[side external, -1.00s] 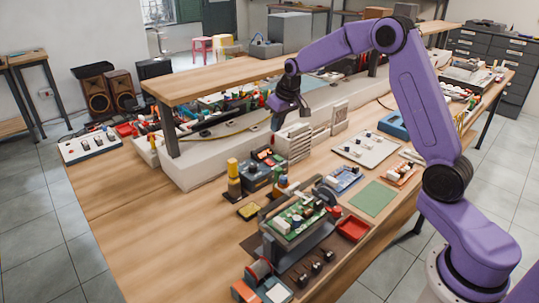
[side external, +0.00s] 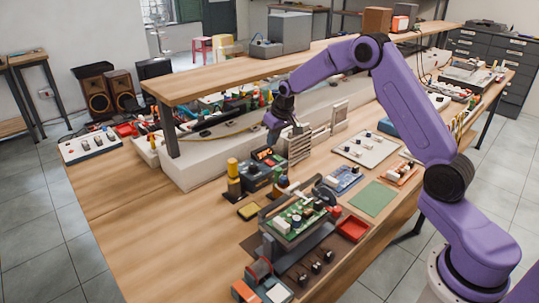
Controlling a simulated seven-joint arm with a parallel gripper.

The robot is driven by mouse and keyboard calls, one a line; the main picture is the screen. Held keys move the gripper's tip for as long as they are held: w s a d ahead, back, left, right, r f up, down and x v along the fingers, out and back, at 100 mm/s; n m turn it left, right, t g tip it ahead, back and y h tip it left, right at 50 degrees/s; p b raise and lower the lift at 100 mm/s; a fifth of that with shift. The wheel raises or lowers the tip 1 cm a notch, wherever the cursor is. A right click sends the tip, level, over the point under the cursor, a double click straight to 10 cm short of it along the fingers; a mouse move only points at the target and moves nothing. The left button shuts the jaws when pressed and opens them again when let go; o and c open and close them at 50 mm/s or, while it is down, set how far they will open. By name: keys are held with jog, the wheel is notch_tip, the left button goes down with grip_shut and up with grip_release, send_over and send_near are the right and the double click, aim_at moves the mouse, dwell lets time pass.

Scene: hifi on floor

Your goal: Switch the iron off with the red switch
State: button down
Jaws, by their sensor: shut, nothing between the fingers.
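A dark box that looks like the iron's station (side external: 256,179) stands on the wooden bench, left of the picture's middle. A small lit red-orange patch shows on its top face; I cannot tell whether this is the display or the red switch. A yellow-topped upright piece (side external: 233,176), possibly the iron in its holder, stands just left of the station. My gripper (side external: 273,134) points down, just above and behind the station, apart from it. Its fingers are shut and empty, though small in this view.
A pale slotted rack (side external: 297,143) stands close to the right of my gripper. A raised wooden shelf (side external: 215,84) runs behind. A green circuit board in a holder (side external: 294,219) stands in front of the station. Bare bench lies to the front left.

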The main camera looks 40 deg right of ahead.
aim_at(267, 161)
jog(key=shift+s+x, duration=0.15)
jog(key=shift+x, duration=1.6)
jog(key=shift+s+x, duration=0.2)
jog(key=shift+x, duration=1.55)
jog(key=shift+f, duration=0.25)
